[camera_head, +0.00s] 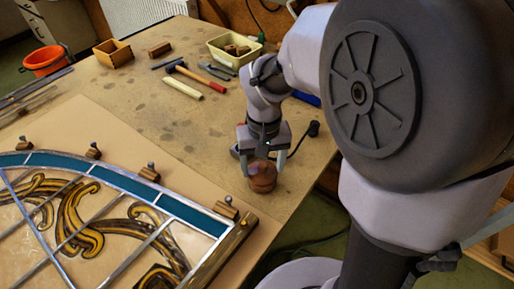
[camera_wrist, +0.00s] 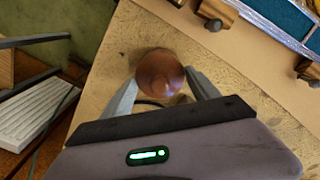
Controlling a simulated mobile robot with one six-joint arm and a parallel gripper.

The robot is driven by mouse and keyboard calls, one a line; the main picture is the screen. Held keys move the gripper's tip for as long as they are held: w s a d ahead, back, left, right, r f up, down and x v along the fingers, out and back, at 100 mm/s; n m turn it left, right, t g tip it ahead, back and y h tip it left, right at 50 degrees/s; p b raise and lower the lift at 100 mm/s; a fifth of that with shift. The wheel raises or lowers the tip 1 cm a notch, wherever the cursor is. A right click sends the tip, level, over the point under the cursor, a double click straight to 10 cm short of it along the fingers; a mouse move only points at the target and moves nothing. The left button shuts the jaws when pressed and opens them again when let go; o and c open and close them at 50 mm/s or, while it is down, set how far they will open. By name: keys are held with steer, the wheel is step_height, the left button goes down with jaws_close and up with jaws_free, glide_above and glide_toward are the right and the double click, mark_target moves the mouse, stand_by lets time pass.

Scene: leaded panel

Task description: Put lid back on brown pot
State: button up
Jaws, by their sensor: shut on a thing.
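The brown pot (camera_head: 263,185) stands near the right edge of the workbench in the head view. A round reddish-brown lid (camera_wrist: 160,73) with a small raised centre is between my fingers in the wrist view and covers the pot from above. My gripper (camera_head: 265,168) points down over the pot, with a finger on each side of the lid; its fingertips also show in the wrist view (camera_wrist: 160,82). The lid is at the pot's mouth, but I cannot tell whether it rests fully on the rim.
A leaded glass panel (camera_head: 105,225) with wooden blocks along its edge lies left of the pot. A hammer (camera_head: 200,78), a cream tray (camera_head: 234,52) and a wooden box (camera_head: 113,52) are farther back. Bare bench (camera_head: 165,115) lies between them. The bench edge is close on the right.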

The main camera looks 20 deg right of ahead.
steer(key=shift+f, duration=0.15)
stand_by(0.6)
steer(key=o, duration=1.4)
steer(key=shift+o, duration=0.8)
step_height(320, 180, up, 7)
steer(key=p, duration=0.6)
steer(key=shift+p, duration=0.35)
jaws_close()
steer(key=shift+f, duration=0.1)
